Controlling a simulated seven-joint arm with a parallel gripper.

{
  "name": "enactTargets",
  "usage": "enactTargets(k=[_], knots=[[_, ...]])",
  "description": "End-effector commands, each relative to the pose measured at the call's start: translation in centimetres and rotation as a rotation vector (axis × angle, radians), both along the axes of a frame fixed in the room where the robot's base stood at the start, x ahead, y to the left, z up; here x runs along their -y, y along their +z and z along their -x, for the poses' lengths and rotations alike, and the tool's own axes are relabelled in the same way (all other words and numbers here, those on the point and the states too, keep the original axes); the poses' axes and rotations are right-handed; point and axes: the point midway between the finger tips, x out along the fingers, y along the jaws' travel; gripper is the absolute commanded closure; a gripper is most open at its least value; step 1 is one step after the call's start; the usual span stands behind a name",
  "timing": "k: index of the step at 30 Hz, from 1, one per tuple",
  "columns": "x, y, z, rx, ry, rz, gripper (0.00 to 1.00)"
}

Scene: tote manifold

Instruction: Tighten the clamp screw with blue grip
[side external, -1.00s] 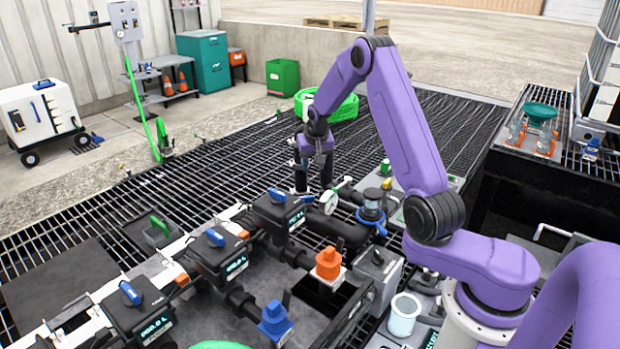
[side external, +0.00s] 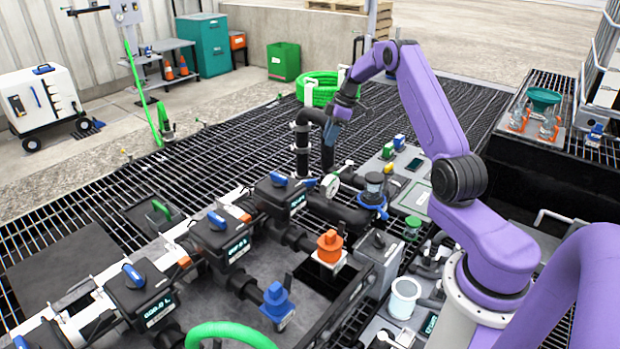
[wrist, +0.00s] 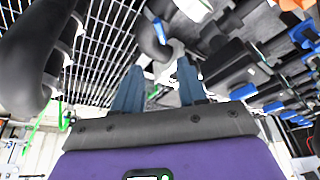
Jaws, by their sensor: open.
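My gripper (side external: 332,130) is open, tilted downward beside the upright black pipes in the side external view. In the wrist view its two blue-grey fingers (wrist: 160,66) are spread with nothing held between them. A blue ring-like clamp with a blue grip (side external: 376,208) sits around the black pipe fitting, below and right of my gripper and apart from it. In the wrist view, a small blue grip (wrist: 160,31) shows beyond the fingertips beside a dark pipe end; I cannot tell whether it is the same part. The screw thread is too small to make out.
Upright black pipes (side external: 303,145) stand close to my gripper. Black meters with blue caps (side external: 218,240) line the manifold. An orange valve (side external: 330,246) and a blue valve (side external: 277,302) stand nearer. Open grating lies behind.

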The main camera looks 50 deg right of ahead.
Motion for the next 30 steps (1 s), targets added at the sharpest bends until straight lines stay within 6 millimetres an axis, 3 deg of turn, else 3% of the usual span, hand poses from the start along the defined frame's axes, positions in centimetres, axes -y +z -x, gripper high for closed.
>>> enactTargets(k=[6, 11, 30], knots=[[0.3, 0.2, -0.1, 0.048, 0.109, -0.016, 0.58], [-0.2, -1.1, -0.5, 0.047, 0.114, -0.019, 0.58], [-3.6, -12.0, -3.3, 0.047, 0.112, -0.016, 0.58]])
